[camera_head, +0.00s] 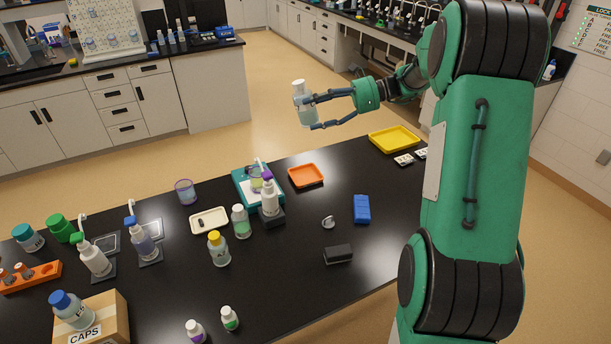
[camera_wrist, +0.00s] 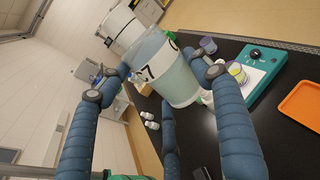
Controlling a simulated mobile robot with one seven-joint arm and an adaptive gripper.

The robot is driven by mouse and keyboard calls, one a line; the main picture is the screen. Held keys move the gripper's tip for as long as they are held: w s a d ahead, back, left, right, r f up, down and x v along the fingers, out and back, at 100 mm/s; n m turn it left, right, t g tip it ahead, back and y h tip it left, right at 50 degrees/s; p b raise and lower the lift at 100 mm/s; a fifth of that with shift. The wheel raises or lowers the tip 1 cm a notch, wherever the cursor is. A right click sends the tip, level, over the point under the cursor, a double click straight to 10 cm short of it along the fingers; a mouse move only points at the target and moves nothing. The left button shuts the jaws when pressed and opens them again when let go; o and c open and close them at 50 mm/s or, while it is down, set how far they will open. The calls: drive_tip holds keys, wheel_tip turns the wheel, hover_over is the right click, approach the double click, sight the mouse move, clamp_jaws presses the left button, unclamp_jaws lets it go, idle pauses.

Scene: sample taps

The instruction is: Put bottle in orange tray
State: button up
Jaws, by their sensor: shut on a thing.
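My gripper (camera_head: 315,112) is shut on a clear bottle with a white top (camera_head: 302,104) and holds it in the air above the far side of the black table. In the wrist view the bottle (camera_wrist: 162,66) sits between my blue fingers (camera_wrist: 160,85), with dark marks on its side and pale liquid inside. The orange tray (camera_head: 306,175) lies flat and empty on the table, below the held bottle in the head view. It also shows at the right edge of the wrist view (camera_wrist: 303,103), apart from the bottle.
A teal device (camera_head: 243,190) with a white pump bottle (camera_head: 269,199) before it stands left of the orange tray. A yellow tray (camera_head: 394,139) lies at the far right, and a blue block (camera_head: 362,209) nearer. Several bottles crowd the table's left side.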

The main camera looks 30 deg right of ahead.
drive_tip(key=shift+s+d+r+m+t, duration=0.15)
drive_tip(key=shift+d+r+m+t, duration=0.15)
drive_tip(key=shift+d+t, duration=0.3)
wheel_tip(320, 180, down, 33)
drive_tip(key=t+y, duration=0.1)
drive_tip(key=y, duration=0.1)
drive_tip(key=b, duration=0.3)
hover_over(308, 185)
drive_tip(key=shift+f+n, duration=0.4)
drive_tip(key=shift+f, duration=0.35)
drive_tip(key=shift+w+d, duration=0.1)
drive_tip(key=shift+w, duration=0.4)
drive_tip(key=shift+f+b, duration=0.45)
drive_tip(key=shift+f, duration=1.25)
drive_tip(key=shift+s+f, duration=0.15)
drive_tip(key=shift+f, duration=0.55)
